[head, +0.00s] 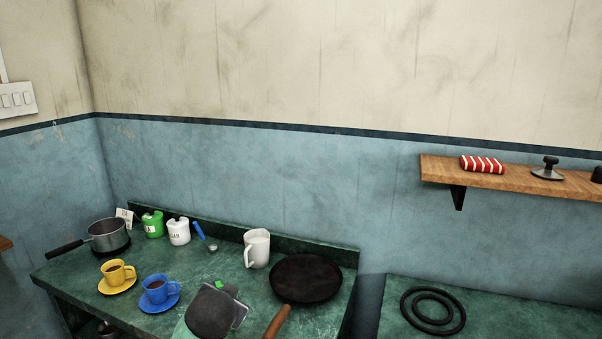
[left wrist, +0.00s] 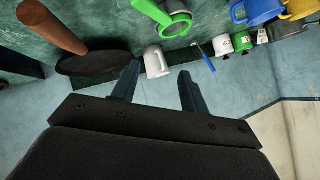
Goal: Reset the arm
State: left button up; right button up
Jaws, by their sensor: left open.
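My left gripper (left wrist: 158,88) is open in the left wrist view, with two dark fingers spread apart and nothing between them. In the head view the left gripper (head: 234,303) is at the lower middle, over the front of the green counter (head: 75,277). It lies between the blue cup (head: 158,289) and the black frying pan (head: 306,278) in the picture. A green item (left wrist: 175,22) shows in the wrist view, and the gripper hides most of it in the head view. My right gripper is not in view.
A white jug (head: 257,248), green canister (head: 152,225), white canister (head: 178,231), blue-handled ladle (head: 199,231), saucepan (head: 108,236) and yellow cup (head: 116,272) stand on the counter. The pan's brown handle (head: 277,322) points forward. A wooden shelf (head: 520,184) is at right.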

pick_arm(q)
jog(key=s+d+f+n+g+h, duration=0.1)
jog(key=s+f+g, duration=0.3)
jog(key=s+f, duration=1.1)
jog(key=s+d+f+n+g+h, duration=0.1)
jog(key=s+f+g, duration=0.4)
jog(key=s+f, duration=1.1)
jog(key=s+n, duration=0.1)
jog(key=s, duration=0.5)
jog(key=shift+s+f+h, duration=0.15)
jog(key=shift+f+h, duration=0.15)
